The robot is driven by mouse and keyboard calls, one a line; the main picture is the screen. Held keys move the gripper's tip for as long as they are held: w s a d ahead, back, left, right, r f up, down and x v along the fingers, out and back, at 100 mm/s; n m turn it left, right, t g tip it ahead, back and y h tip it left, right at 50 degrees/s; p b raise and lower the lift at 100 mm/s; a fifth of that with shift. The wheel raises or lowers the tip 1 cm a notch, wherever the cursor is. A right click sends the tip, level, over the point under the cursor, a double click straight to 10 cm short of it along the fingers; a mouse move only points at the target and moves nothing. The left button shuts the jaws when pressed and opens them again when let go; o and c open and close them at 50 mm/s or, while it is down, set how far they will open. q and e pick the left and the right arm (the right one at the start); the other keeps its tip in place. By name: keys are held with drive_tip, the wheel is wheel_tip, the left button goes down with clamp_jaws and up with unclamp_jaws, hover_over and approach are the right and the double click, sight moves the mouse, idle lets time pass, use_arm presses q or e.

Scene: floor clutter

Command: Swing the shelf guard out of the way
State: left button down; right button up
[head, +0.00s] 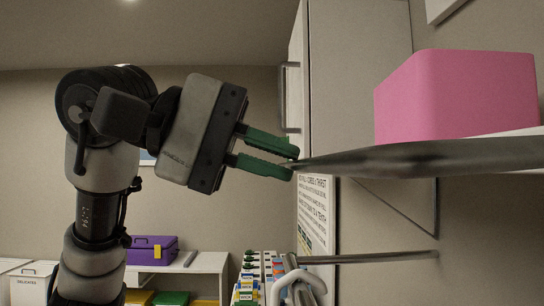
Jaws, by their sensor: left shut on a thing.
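The shelf guard (420,159) is a long dark grey bar. It runs from the right edge of the head view to the middle, in front of a pale shelf (520,134). My left gripper (292,163) comes in from the left with green fingers. It is shut on the bar's left end, with the fingertips above and below it. The bar's right end runs out of the picture. My right gripper is not in view.
A pink box (455,95) sits on the shelf behind the bar. A tall pale cabinet (360,80) stands behind the fingertips. Below, a white rack with coloured labels (262,280) stands near the middle; a purple box (152,249) sits on a low white unit at left.

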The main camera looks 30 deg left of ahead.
use_arm(q)
drive_tip(key=c, duration=1.2)
unclamp_jaws()
drive_tip(key=shift+a, duration=0.1)
drive_tip(key=v, duration=1)
drive_tip(key=shift+s+a+b, duration=0.25)
drive_tip(key=shift+b, duration=0.05)
drive_tip(key=shift+r, duration=0.15)
